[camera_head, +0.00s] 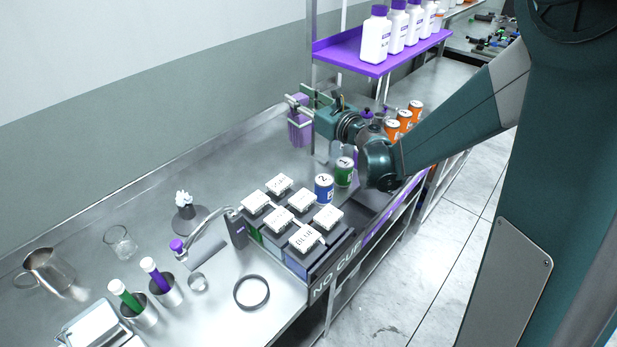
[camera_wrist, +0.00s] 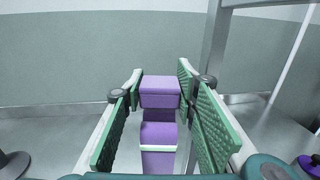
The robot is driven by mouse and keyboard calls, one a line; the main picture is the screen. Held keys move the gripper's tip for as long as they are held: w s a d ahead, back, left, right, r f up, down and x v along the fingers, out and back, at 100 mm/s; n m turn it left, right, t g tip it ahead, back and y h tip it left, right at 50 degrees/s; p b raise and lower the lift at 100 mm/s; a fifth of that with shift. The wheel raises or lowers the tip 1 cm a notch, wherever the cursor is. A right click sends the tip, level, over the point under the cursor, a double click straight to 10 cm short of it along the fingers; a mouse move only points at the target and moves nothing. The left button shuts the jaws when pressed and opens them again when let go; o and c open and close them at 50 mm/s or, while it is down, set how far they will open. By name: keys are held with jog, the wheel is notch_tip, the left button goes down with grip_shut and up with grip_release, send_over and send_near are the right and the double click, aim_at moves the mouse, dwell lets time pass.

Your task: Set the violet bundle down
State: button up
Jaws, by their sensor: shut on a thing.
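The violet bundle (camera_head: 300,133) is a block of folded purple webbing with a pale band, seen more closely in the wrist view (camera_wrist: 160,132). My gripper (camera_head: 303,98) is shut on it, with a green ribbed finger pad on each side. The bundle hangs upright below the fingers over the back part of the steel counter (camera_head: 225,143). I cannot tell whether its lower end touches the counter.
A purple shelf (camera_head: 345,52) with white bottles stands on posts just right of my gripper. Blue (camera_head: 324,190) and green (camera_head: 344,173) numbered cans and several white-lidded boxes (camera_head: 302,200) stand nearer. Orange cans (camera_head: 404,119) stand behind my wrist.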

jog(key=n+g+y, duration=0.2)
send_over(302, 132)
jog(key=v, duration=0.3)
jog(key=shift+a+f, duration=0.1)
jog(key=shift+f, duration=0.1)
jog(key=shift+w, duration=0.1)
jog(key=shift+f+b, duration=1)
jog(key=shift+f, duration=2.15)
jog(key=shift+f+b, duration=0.6)
jog(key=shift+f, duration=1.4)
jog(key=o, duration=1.2)
